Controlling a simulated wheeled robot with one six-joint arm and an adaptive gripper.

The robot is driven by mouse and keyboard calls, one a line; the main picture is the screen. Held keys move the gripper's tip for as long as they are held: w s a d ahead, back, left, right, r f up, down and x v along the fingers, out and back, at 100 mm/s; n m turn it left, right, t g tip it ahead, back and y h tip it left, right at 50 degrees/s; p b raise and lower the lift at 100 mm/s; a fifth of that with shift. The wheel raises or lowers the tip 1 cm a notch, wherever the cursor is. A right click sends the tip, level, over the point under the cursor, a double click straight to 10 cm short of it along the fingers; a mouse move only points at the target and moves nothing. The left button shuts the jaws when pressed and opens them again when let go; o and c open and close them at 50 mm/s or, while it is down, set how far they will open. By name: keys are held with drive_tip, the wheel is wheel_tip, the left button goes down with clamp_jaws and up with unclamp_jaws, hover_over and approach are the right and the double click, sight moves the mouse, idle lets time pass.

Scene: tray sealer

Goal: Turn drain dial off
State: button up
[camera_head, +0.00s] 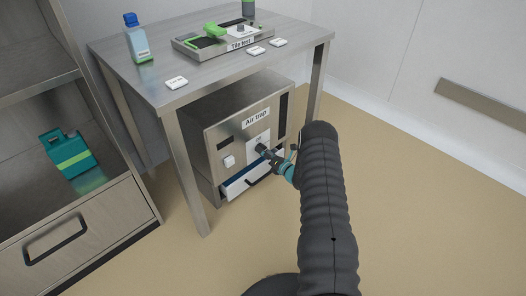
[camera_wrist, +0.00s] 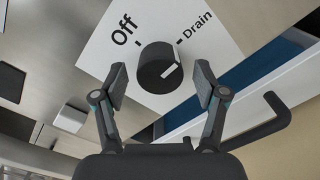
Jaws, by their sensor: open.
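The drain dial (camera_wrist: 157,68) is a round black knob with a white pointer line, on a white plate (camera_wrist: 205,62) marked "Off" and "Drain". The pointer line shows on the knob's right side, the "Drain" side, well away from "Off". My gripper (camera_wrist: 160,84) is open, with one finger to the left and one to the right of the dial, and a gap shows on both sides.
A drawer (camera_head: 238,184) stands partly open low on the box, just below my gripper. The box sits under a steel table (camera_head: 200,68) with legs on both sides. A shelf unit (camera_head: 75,222) stands at the left. The floor at right is clear.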

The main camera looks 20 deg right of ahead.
drive_tip(key=shift+w+a, duration=0.2)
drive_tip(key=shift+w, duration=0.2)
drive_tip(key=c, duration=1.1)
drive_tip(key=shift+c, duration=0.2)
